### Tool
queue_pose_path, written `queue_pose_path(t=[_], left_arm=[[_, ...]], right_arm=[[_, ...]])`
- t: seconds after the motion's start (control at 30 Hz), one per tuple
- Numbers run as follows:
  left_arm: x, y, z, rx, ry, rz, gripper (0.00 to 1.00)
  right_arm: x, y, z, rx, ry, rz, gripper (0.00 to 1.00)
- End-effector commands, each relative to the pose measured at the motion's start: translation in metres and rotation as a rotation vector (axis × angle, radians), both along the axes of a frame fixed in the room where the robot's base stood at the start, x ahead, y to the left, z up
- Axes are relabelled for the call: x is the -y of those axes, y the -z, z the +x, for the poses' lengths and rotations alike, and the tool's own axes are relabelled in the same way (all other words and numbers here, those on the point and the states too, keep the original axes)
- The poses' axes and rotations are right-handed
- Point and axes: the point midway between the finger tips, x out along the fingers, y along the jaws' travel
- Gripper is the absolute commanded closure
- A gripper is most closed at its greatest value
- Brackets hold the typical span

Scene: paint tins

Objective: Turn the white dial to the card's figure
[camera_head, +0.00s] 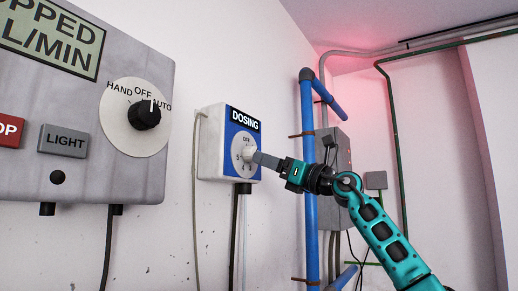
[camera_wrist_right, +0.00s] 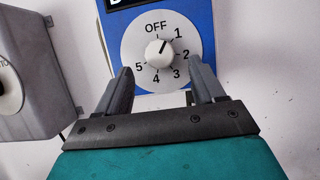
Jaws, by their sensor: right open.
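The white dial (camera_wrist_right: 159,53) sits on a round light plate (camera_wrist_right: 132,45) marked OFF and 1 to 5. Its dark mark points up and slightly right, between OFF and 1. In the head view the dial (camera_head: 249,155) is on the blue-fronted DOSING box (camera_head: 243,126), partly covered by my gripper. My right gripper (camera_wrist_right: 160,70) is open, its fingertips left and right of the dial and a little below it in the wrist view. I cannot tell whether they touch the plate. No card with a figure shows. My left gripper is not in view.
A grey control panel (camera_head: 75,180) at left carries a black HAND/OFF/AUTO knob (camera_head: 145,114), a red button (camera_head: 10,132) and a LIGHT button (camera_head: 63,141). Blue pipes (camera_head: 308,120) and a grey box (camera_head: 343,150) stand right of the DOSING box.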

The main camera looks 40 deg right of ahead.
Motion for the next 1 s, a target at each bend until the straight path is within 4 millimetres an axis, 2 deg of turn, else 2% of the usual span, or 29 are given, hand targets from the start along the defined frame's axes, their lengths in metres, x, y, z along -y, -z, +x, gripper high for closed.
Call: queue_pose_path(t=[0.03, 0.23, 0.63, 1.0], left_arm=[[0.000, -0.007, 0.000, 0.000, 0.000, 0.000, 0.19], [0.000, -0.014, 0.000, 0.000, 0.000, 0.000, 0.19], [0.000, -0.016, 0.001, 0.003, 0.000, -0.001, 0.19], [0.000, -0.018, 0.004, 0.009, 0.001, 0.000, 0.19]], right_arm=[[-0.003, -0.008, 0.008, 0.002, -0.003, 0.002, 0.32], [-0.009, -0.014, 0.029, 0.000, 0.000, -0.001, 0.32], [-0.010, -0.014, 0.035, 0.000, 0.002, -0.003, 0.33], [-0.010, -0.014, 0.035, 0.000, 0.002, -0.003, 0.68]])
